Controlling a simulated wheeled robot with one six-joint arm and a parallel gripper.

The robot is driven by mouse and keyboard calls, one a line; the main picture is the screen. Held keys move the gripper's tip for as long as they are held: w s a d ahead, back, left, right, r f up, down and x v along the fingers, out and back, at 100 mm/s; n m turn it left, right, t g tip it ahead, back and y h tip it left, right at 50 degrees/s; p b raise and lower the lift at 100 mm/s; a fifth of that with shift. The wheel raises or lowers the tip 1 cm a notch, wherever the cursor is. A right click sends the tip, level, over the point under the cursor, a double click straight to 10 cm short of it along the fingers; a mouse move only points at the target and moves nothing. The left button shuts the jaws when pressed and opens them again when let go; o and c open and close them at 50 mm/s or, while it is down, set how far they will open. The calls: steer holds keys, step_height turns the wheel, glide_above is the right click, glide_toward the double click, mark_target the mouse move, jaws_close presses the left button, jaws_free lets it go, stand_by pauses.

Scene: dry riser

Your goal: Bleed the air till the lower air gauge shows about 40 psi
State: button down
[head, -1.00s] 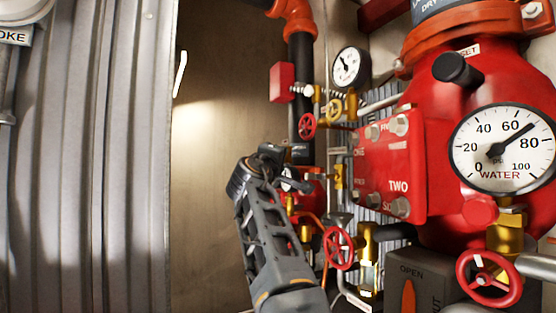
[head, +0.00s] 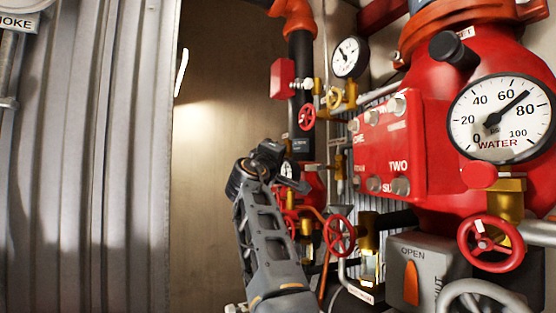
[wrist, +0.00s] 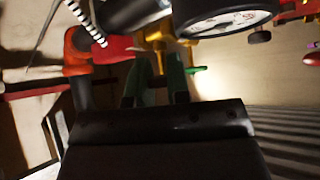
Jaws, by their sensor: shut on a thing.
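My gripper (head: 288,172) is at the piping in the middle of the head view, partly hidden by its own wrist. In the wrist view my gripper's fingers (wrist: 156,85) are shut at a brass valve (wrist: 160,45) with a small green end sticking out to the right. The exact grip is dark and hard to see. The lower air gauge (head: 286,169) is a small white dial mostly covered by my gripper; I cannot read it. A dark-rimmed gauge (wrist: 225,22) shows close by in the wrist view, its reading unclear.
A higher small gauge (head: 349,57) stands at the top. The big water gauge (head: 500,118) points between 60 and 80. Red handwheels (head: 339,235) and (head: 491,243) and a red panel (head: 388,150) crowd the right. The corrugated wall (head: 90,160) is left.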

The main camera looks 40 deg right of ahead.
steer(key=c, duration=1.1)
jaws_free()
steer(key=shift+a+f+b, duration=0.2)
steer(key=shift+b, duration=0.1)
steer(key=b+v, duration=0.7)
steer(key=v, duration=0.6)
steer(key=shift+s+a+r+b, duration=0.1)
steer(key=shift+s+a+b, duration=0.1)
steer(key=shift+b, duration=0.15)
steer(key=shift+w, duration=0.1)
